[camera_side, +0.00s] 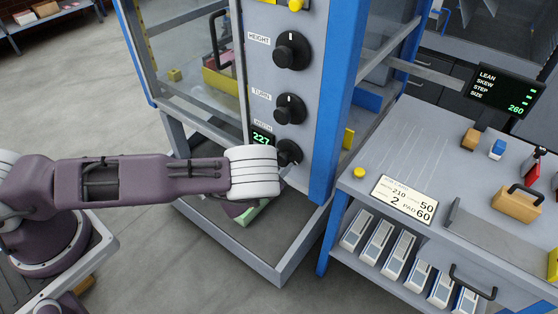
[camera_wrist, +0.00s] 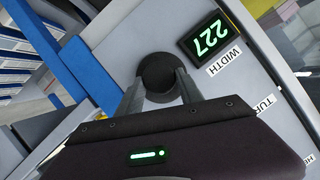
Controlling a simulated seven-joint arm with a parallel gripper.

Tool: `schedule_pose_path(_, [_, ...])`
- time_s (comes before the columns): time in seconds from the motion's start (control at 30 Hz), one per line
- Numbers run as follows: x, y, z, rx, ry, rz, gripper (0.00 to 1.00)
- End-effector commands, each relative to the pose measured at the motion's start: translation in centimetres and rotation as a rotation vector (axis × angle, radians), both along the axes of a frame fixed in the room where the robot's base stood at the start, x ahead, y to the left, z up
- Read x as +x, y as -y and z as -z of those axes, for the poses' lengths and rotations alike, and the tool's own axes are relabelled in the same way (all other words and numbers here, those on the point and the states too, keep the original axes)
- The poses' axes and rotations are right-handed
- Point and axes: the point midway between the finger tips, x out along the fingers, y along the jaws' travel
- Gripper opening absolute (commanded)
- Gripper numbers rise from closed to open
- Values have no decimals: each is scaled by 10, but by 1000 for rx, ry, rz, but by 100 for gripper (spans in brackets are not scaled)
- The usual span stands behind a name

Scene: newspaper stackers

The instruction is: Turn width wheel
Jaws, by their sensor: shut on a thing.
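The black width wheel (camera_wrist: 160,75) sits on the grey panel in the wrist view, beside a WIDTH label (camera_wrist: 224,62) and a green display (camera_wrist: 208,36) reading 227. My gripper (camera_wrist: 162,84) has its two fingers on either side of the wheel, shut on it. In the side view the width wheel (camera_side: 289,151) shows just past the end of my wrist, which hides part of it. The display (camera_side: 262,138) also reads 227 there. My fingers are hidden in the side view.
The TURN knob (camera_side: 290,109) and HEIGHT knob (camera_side: 291,51) are above on the same panel. A blue post (camera_side: 335,100) stands to its right. A side table (camera_side: 420,150) holds a card (camera_side: 404,199) with printed numbers, including 210. A screen (camera_side: 503,90) shows 260.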

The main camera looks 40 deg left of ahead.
Motion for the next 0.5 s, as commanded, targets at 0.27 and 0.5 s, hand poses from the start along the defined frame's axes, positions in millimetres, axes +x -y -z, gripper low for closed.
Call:
schedule_pose_path(0.27, [0, 4, 1, 262, 3, 6, 3])
schedule_pose_path(0.5, [0, 6, 3, 489, 4, 6, 3])
